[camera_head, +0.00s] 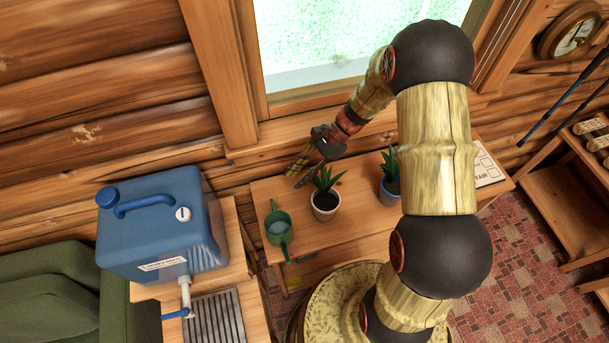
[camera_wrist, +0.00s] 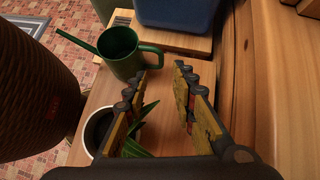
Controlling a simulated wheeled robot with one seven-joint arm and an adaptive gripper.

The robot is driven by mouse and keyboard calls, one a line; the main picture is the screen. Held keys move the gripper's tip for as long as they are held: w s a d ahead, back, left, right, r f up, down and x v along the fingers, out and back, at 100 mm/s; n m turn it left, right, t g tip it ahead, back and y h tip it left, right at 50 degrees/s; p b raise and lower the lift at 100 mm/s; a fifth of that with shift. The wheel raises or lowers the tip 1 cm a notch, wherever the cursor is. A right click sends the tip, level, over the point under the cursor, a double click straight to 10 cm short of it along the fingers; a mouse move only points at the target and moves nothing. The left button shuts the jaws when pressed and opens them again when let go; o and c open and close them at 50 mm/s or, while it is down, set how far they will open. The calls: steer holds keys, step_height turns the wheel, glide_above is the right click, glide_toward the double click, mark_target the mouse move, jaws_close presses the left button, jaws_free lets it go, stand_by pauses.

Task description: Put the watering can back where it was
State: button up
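The green watering can (camera_head: 278,232) stands upright on the left end of the wooden table below the window, with water showing inside. Its handle faces the wall and its spout points away from it. In the wrist view the can (camera_wrist: 122,52) is ahead of my gripper, with its handle on the near right side and its spout to the left. My gripper (camera_head: 293,176) is open and empty, close to the wall, above the back of the table. In the wrist view its fingers (camera_wrist: 163,82) are spread, with bare wood between them, apart from the can.
A potted plant (camera_head: 325,208) stands right of the can; its leaves are close to my left finger in the wrist view. A second plant (camera_head: 389,191) stands further right. A blue water tank (camera_head: 160,240) with a tap and drip tray (camera_head: 214,320) is at left.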

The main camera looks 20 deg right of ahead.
steer(key=s+d+r+n+t+h, duration=0.1)
steer(key=s+r+n+t+h, duration=0.1)
steer(key=s+r+n, duration=0.3)
steer(key=s+d+r+n+t+h, duration=0.1)
steer(key=s+r+n+t+h, duration=0.2)
steer(key=s+r, duration=0.4)
steer(key=s+d+r+n+t+h, duration=0.2)
steer(key=s+r+n+h, duration=0.2)
steer(key=r, duration=1.2)
steer(key=s+n, duration=0.2)
steer(key=n, duration=0.1)
steer(key=shift+r+n, duration=0.15)
steer(key=shift+n, duration=0.15)
steer(key=shift+d, duration=0.1)
step_height(320, 180, down, 4)
steer(key=b, duration=0.4)
